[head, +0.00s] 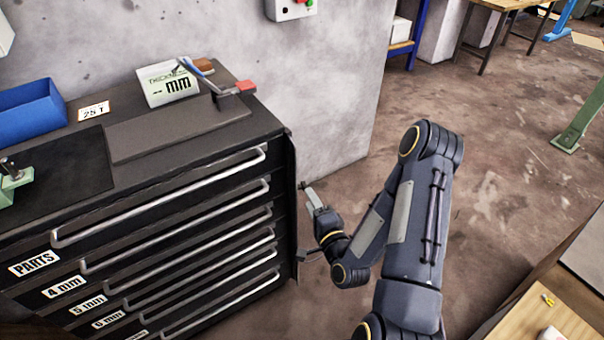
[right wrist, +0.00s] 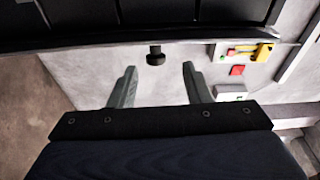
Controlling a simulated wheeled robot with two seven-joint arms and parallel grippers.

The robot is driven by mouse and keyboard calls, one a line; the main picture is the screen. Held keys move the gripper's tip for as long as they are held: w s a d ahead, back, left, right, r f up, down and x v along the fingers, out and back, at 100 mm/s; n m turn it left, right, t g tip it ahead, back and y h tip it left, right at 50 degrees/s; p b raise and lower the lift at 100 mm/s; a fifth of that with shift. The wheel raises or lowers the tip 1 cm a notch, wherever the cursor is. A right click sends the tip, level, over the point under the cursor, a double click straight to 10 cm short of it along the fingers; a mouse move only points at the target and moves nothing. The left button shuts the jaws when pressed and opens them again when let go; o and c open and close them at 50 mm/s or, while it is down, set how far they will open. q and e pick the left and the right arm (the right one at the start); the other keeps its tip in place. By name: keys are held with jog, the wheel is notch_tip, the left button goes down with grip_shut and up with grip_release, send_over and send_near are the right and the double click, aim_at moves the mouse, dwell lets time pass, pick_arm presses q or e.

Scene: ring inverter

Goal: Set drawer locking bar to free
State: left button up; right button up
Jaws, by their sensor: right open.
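The black drawer cabinet (head: 140,205) stands at the left with its drawers shut. A dark upright bar (head: 291,205) runs down its right front edge and looks like the locking bar; whether it is locked or free I cannot tell. My right gripper (head: 307,224) is open just to the right of this bar. In the right wrist view, a small dark knob (right wrist: 155,56) sticks out below a dark edge, in line with the gap between my open fingers (right wrist: 158,72). I cannot tell whether they touch it. My left gripper is not in view.
A concrete wall (head: 340,90) stands behind. A wooden table (head: 550,315) is at the lower right. The floor between is clear.

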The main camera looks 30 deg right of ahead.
aim_at(304, 186)
jog(key=shift+m+h, duration=0.3)
jog(key=shift+m, duration=0.2)
jog(key=w, duration=0.2)
jog(key=w+d, duration=0.1)
jog(key=w, duration=0.1)
jog(key=w+p, duration=0.1)
jog(key=w, duration=0.2)
jog(key=shift+d+f, duration=0.15)
jog(key=shift+f, duration=0.1)
